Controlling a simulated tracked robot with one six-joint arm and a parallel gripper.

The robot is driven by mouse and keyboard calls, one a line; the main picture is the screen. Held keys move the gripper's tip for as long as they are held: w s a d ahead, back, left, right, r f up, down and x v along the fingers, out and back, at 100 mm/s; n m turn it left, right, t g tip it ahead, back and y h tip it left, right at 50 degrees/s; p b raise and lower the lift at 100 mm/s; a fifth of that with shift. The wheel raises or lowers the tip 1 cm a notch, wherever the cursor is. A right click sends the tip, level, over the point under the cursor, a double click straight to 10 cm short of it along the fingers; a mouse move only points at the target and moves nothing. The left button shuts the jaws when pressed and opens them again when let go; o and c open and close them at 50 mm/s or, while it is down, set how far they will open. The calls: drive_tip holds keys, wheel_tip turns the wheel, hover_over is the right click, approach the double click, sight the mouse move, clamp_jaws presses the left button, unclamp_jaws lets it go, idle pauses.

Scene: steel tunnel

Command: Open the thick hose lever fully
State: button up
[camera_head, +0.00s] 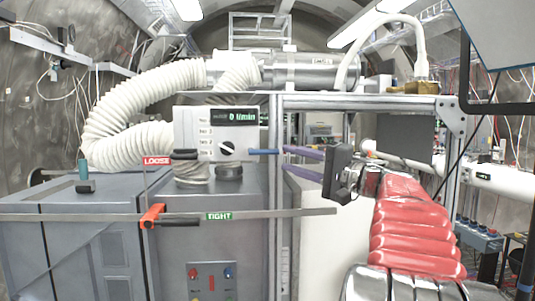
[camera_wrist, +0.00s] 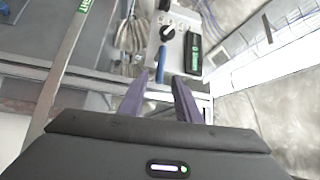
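A blue lever handle (camera_head: 262,151) sticks out sideways at the lower right of the white display box; it also shows in the wrist view (camera_wrist: 161,64). A black handle (camera_head: 184,154) lies on the box's left side. I cannot tell for certain which handle is the thick hose lever. The thick white ribbed hose (camera_head: 128,98) curves down behind the box. My gripper (camera_head: 285,156) comes from the right with its purple fingers open. In the wrist view, the gripper (camera_wrist: 161,76) has the blue handle just ahead, roughly between the fingertips, with no clear contact.
The display box (camera_head: 207,138) has a dial and stands above grey cabinets (camera_head: 90,240). An orange-red handle (camera_head: 152,215) sits on a metal bar between LOOSE and TIGHT labels. A metal frame post (camera_head: 280,210) stands below my fingers. A white pipe (camera_head: 490,178) runs at right.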

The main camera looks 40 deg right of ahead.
sight(268, 153)
drive_tip(key=x, duration=0.8)
drive_tip(key=shift+w+a, duration=0.1)
drive_tip(key=shift+w, duration=0.15)
drive_tip(key=shift+c, duration=0.7)
clamp_jaws()
